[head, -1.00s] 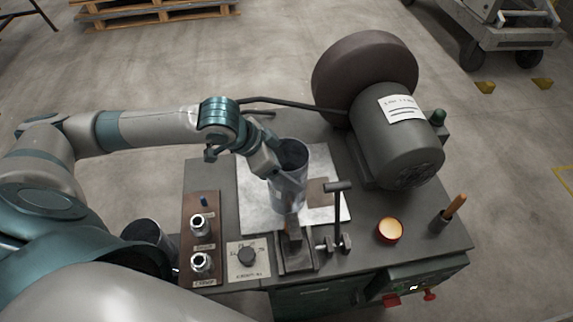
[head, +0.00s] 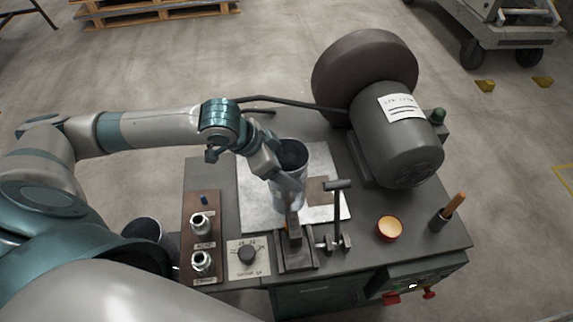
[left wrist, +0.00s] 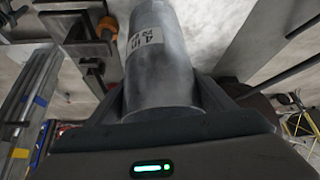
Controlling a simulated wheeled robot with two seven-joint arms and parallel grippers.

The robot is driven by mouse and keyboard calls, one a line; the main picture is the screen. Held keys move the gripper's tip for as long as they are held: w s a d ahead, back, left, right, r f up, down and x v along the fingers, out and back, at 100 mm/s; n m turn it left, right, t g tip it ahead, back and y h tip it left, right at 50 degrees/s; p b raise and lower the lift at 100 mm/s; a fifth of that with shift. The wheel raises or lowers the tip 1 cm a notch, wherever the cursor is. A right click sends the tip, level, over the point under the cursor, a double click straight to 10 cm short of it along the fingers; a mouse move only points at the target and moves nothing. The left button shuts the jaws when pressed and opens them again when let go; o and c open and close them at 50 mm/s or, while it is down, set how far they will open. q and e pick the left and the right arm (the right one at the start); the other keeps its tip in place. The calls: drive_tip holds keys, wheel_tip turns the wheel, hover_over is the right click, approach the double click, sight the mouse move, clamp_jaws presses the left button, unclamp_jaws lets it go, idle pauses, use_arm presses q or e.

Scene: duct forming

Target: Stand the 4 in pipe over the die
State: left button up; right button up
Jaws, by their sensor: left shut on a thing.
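The 4 in pipe (head: 289,190) is a grey metal tube, upright with its open top up, over the bright metal plate on the bench. My left gripper (head: 282,177) is shut on its near left side. In the left wrist view the pipe (left wrist: 160,60) shows a white label with a 4, between my fingers (left wrist: 160,105). A dark upright post (head: 294,227) on a small base stands just in front of the pipe. I cannot tell whether the pipe's lower end touches the plate. No die shows clearly. My right gripper is not in view.
A motor with a large dark wheel (head: 364,70) fills the bench's back right. A T-handled clamp (head: 338,215) stands right of the post. A dial plate (head: 247,258), two fittings on a brown board, a round lamp (head: 390,229) and a wooden-handled tool (head: 453,207) line the front.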

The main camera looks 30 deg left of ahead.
use_arm(q)
drive_tip(key=o, duration=1.7)
drive_tip(key=shift+f, duration=0.1)
drive_tip(key=shift+s, duration=0.1)
drive_tip(key=b+v, duration=0.1)
drive_tip(key=v, duration=0.7)
drive_tip(key=shift+a+r, duration=0.15)
drive_tip(key=shift+r, duration=0.15)
drive_tip(key=shift+p+v, duration=4.4)
drive_tip(key=shift+p, duration=0.75)
